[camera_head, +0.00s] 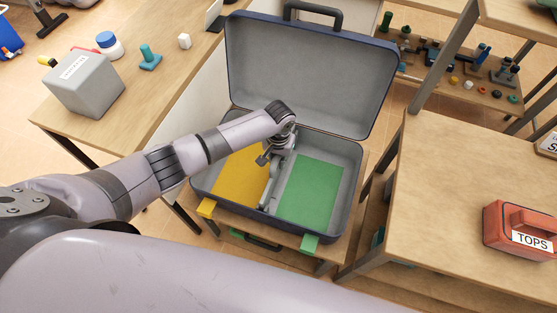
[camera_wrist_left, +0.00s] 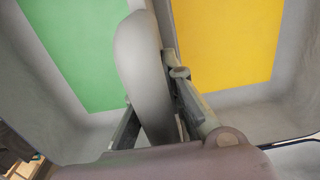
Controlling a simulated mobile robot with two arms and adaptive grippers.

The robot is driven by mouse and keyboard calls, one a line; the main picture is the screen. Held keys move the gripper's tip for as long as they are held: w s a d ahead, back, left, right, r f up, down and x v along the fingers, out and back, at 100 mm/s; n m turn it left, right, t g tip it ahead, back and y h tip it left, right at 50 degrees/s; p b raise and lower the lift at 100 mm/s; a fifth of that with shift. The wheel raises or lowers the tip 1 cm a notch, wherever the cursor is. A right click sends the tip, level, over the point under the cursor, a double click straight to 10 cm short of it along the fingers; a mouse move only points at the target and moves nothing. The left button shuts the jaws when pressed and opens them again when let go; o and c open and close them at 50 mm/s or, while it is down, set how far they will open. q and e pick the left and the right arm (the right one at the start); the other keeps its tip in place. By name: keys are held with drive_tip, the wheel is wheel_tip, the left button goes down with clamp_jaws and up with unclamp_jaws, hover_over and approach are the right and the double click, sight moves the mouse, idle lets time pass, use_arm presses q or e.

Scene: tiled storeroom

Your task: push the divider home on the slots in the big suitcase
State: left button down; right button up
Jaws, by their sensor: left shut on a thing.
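The big suitcase (camera_head: 352,150) stands open on a low wooden stand, its lid tilted back. Its floor is yellow (camera_head: 238,178) on the left and green (camera_head: 312,190) on the right. My left gripper (camera_head: 275,163) reaches down into the suitcase between the two colours. In the left wrist view its fingers (camera_wrist_left: 155,115) are shut on the grey divider (camera_wrist_left: 143,65), which stands between green and yellow. In the head view the divider (camera_head: 268,194) is largely hidden by my gripper. The slots are hidden, so I cannot tell how deep it sits. My right gripper is not in view.
A table at the left holds a grey labelled box (camera_head: 85,84), a blue-and-white jar (camera_head: 109,44) and a teal object (camera_head: 149,58). A table at the right holds a red box marked TOPS (camera_head: 519,228). Shelves with small parts (camera_head: 468,85) stand behind.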

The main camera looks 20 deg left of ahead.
sight(278, 169)
use_arm(q)
drive_tip(key=shift+f+b, duration=1.7)
drive_tip(key=shift+f, duration=0.8)
drive_tip(key=c, duration=1.6)
unclamp_jaws()
wheel_tip(278, 169, up, 12)
drive_tip(key=shift+r, duration=0.1)
